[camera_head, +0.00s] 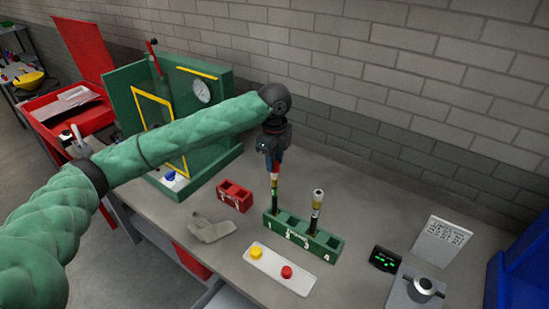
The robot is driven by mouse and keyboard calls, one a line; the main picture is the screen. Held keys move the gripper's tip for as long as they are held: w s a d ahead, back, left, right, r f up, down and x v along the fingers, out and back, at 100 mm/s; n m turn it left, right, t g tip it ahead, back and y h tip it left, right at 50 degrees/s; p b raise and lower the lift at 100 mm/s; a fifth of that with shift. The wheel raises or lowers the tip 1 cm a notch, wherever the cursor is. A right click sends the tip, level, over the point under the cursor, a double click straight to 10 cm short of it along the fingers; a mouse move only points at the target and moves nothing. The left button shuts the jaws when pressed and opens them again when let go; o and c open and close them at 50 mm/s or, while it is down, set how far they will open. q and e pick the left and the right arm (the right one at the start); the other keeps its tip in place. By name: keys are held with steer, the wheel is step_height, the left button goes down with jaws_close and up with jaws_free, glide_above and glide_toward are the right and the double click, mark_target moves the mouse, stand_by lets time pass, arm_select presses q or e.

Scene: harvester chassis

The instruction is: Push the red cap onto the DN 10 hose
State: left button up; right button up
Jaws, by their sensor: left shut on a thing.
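The red cap (286,272) lies on a white tray (270,275) near the front of the bench, beside a yellow cap (257,253). The right hose (317,212) stands free. I cannot read which hose is DN 10. My right gripper is not in view.
A small red block holder (234,196) and a grey glove-like item (211,230) lie left of the rack. A green panel stand with a gauge (202,91) is behind my left arm. At right are a black display (384,259), a white sheet (442,240) and a metal device (423,289).

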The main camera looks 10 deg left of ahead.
arm_select(q)
steer(key=shift+f, duration=0.75)
steer(key=shift+f, duration=0.6)
steer(key=o, duration=1)
